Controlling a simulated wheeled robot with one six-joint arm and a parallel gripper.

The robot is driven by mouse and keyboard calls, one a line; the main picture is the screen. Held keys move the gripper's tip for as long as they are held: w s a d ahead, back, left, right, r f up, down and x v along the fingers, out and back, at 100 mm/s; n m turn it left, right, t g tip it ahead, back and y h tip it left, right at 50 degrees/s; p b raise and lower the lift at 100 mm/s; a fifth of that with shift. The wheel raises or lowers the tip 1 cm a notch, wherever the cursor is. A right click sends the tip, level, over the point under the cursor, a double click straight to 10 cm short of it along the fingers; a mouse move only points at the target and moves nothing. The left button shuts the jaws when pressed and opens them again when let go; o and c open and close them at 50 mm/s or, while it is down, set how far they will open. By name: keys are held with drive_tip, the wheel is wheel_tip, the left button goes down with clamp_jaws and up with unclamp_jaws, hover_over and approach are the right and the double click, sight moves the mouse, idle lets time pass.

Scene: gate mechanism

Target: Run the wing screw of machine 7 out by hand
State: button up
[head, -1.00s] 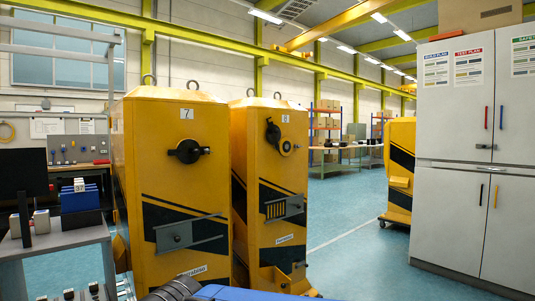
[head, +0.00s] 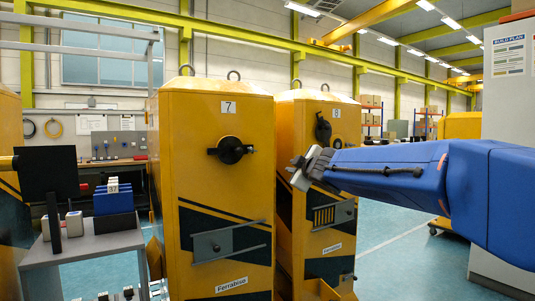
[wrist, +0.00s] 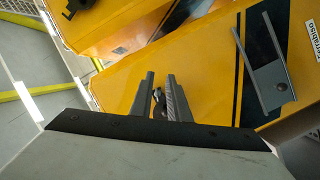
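Machine 7 (head: 215,190) is a tall yellow cabinet in the middle of the head view. A round black knob with a crossbar (head: 230,150) sits on its upper front. A grey slide plate (head: 230,242) with a small dark screw head (head: 216,247) is lower down. I cannot tell which is the wing screw. My gripper (head: 299,172) is right of the knob in the head view. In the wrist view my gripper (wrist: 161,75) is open, fingers pointing at the yellow front. A small dark part (wrist: 158,101) shows between the fingers, mostly hidden; the slide plate (wrist: 264,65) is to the right.
Machine 8 (head: 290,110) stands close on the right, partly behind my blue arm. A grey side table (head: 85,245) with blue bins (head: 114,200) is at the left. A tall grey cabinet (head: 508,95) is at the right. Blue floor (head: 390,240) is clear between.

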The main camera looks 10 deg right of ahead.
sight(252, 150)
drive_tip(key=w+a+r+n+y, duration=0.4)
drive_tip(key=w+a+n, duration=0.3)
drive_tip(key=w, duration=0.6)
drive_tip(key=shift+a+y, duration=0.65)
drive_tip(key=shift+y, duration=0.15)
drive_tip(key=shift+w+r, duration=0.1)
drive_tip(key=shift+w, duration=0.05)
drive_tip(key=shift+x, duration=1.05)
drive_tip(key=shift+w+a, duration=0.1)
drive_tip(key=shift+w, duration=0.1)
drive_tip(key=shift+w+a, duration=0.1)
drive_tip(key=shift+w, duration=0.25)
drive_tip(key=shift+c, duration=0.3)
clamp_jaws()
